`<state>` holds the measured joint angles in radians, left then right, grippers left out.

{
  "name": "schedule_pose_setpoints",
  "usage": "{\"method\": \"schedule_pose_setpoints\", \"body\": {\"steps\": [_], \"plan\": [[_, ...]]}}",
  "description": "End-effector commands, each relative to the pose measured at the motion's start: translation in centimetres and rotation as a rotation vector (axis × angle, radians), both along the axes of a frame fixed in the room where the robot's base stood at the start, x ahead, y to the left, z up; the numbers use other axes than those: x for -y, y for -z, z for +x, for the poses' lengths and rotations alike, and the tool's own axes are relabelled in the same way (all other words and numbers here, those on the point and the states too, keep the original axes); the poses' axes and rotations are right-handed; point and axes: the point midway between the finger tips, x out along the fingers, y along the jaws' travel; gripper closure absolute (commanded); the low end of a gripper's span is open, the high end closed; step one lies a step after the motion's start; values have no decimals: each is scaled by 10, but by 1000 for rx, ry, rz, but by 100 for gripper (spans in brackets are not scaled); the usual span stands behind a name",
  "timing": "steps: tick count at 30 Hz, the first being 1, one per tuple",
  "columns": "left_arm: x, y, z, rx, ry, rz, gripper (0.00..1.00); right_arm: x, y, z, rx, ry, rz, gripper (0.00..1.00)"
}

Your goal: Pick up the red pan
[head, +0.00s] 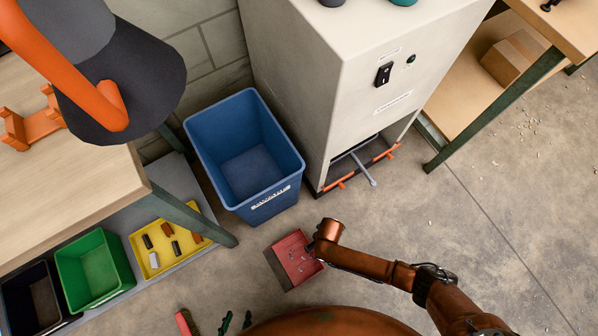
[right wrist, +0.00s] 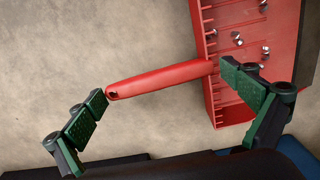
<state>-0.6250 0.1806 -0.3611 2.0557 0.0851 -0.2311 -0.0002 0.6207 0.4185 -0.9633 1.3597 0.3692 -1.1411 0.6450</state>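The red pan (head: 290,262) lies on the floor in front of the blue bin, with small metal bits in it. In the right wrist view the pan (right wrist: 262,55) shows a ribbed tray and a long red handle (right wrist: 160,78). My right gripper (right wrist: 170,110) is open, its green fingers apart, with the handle in the gap between them and not gripped.
A blue bin (head: 245,155) and a grey machine cabinet (head: 340,75) with a pedal bar (head: 358,168) stand behind the pan. A red object (head: 186,322) lies left of my left gripper. A workbench (head: 60,180) with green and yellow trays below is at left.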

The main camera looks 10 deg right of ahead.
Motion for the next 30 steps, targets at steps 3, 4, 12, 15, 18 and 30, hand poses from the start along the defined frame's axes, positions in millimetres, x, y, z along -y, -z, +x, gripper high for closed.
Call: {"method": "schedule_pose_setpoints", "body": {"steps": [3,4,12,15,18,30], "plan": [[0,0,0,0,0,0,60,0,0,0,0,0,0,11],[0,0,0,0,0,0,60,0,0,0,0,0,0,13],[0,0,0,-1,0,0,60,0,0,0,0,0,1,32],[0,0,0,-1,0,0,60,-1,0,-1,-2,0,2,39],[0,0,0,-1,0,0,60,-1,1,-1,-2,0,2,45],[0,0,0,-1,-1,0,60,-2,1,-1,-1,0,4,62]]}}
